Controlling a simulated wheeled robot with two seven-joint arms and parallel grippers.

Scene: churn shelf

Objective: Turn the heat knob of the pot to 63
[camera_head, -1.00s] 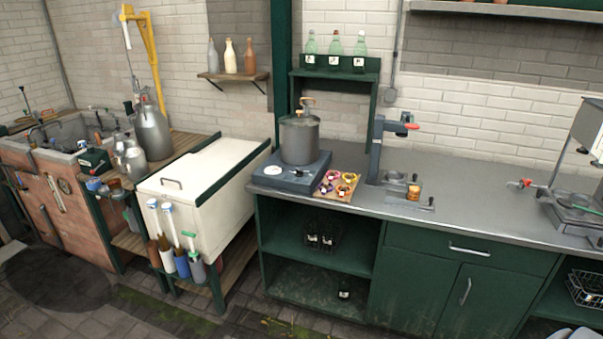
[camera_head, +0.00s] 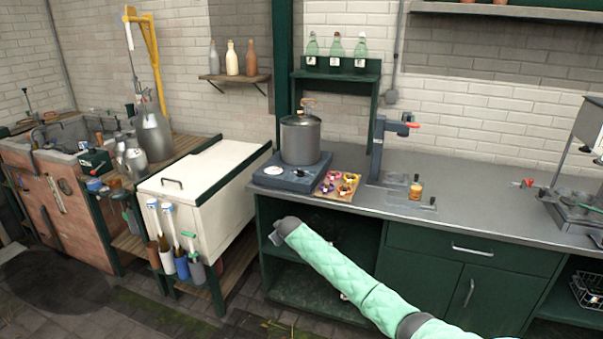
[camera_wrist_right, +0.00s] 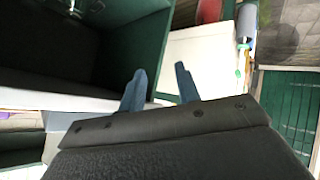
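The grey metal pot (camera_head: 300,140) with a lid stands on a dark heater base (camera_head: 312,184) at the left end of the counter. The base's front carries a pale round dial (camera_head: 273,170) and a small dark knob-like part (camera_head: 299,173). Its setting is too small to read. My right arm comes in from the bottom right, and its gripper (camera_head: 274,233) is in front of the counter's open shelf, below and apart from the heater base. In the right wrist view the two blue-grey fingers (camera_wrist_right: 160,86) are spread apart with nothing between them. My left gripper is not in view.
A board of colourful small items (camera_head: 338,186) lies right of the heater. A dark press-like stand (camera_head: 378,150) and an orange jar (camera_head: 416,190) are further right. A white chest (camera_head: 205,180) stands left of the counter.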

